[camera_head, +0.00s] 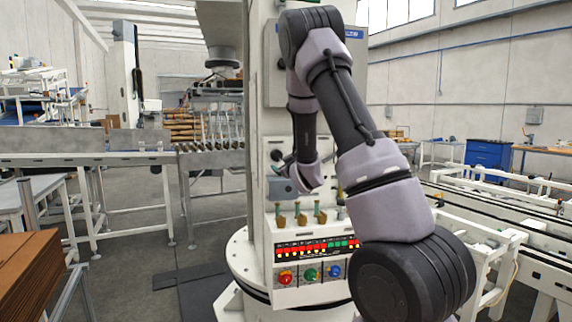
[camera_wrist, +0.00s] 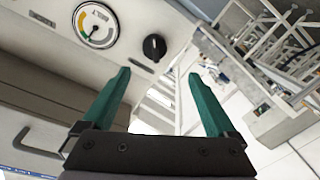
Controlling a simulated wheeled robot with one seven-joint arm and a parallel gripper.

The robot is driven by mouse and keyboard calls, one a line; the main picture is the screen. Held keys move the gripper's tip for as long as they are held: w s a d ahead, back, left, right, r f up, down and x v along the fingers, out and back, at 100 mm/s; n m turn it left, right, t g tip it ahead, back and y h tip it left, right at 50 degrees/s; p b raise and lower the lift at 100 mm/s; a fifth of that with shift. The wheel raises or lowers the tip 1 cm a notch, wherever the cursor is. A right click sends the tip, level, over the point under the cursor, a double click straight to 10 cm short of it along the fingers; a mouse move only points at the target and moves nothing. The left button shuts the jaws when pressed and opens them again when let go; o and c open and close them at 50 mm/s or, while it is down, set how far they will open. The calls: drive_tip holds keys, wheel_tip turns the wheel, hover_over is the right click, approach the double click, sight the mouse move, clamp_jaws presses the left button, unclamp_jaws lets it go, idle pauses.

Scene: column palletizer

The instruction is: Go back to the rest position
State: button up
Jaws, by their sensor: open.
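My gripper (camera_wrist: 160,78) is open in the wrist view, with two green fingers apart and nothing between them. Beyond the fingers is a pale machine face with a round gauge (camera_wrist: 97,24) and a black knob (camera_wrist: 154,47). In the head view my arm bends in front of the machine column, and its wrist end hangs above the control panel (camera_head: 314,275). The gripper's fingers are mostly hidden there. The panel has red, green and blue buttons, rows of lit indicators, and several green-topped levers (camera_head: 299,213) above them.
A roller conveyor (camera_head: 210,160) runs to the left of the column. White rail frames (camera_head: 500,205) stand at the right, with a blue cabinet (camera_head: 488,158) behind. Brown cardboard (camera_head: 25,270) is stacked at the lower left.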

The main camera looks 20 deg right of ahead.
idle(0.4)
drive_tip(key=s+r+m+g+h, duration=0.1)
drive_tip(key=s+r+m+g, duration=0.55)
drive_tip(key=s, duration=0.65)
drive_tip(key=s+a+r+m+g+y, duration=0.1)
drive_tip(key=s+a, duration=0.1)
drive_tip(key=s, duration=0.7)
drive_tip(key=s+a+r+m+g+y, duration=0.1)
drive_tip(key=s+a+r, duration=0.1)
drive_tip(key=s, duration=0.8)
drive_tip(key=s+a+r+m+g+y, duration=0.1)
drive_tip(key=s+a, duration=0.3)
drive_tip(key=s, duration=0.6)
drive_tip(key=shift+s+r+g, duration=0.15)
drive_tip(key=shift+s+g, duration=0.1)
drive_tip(key=shift+g, duration=0.3)
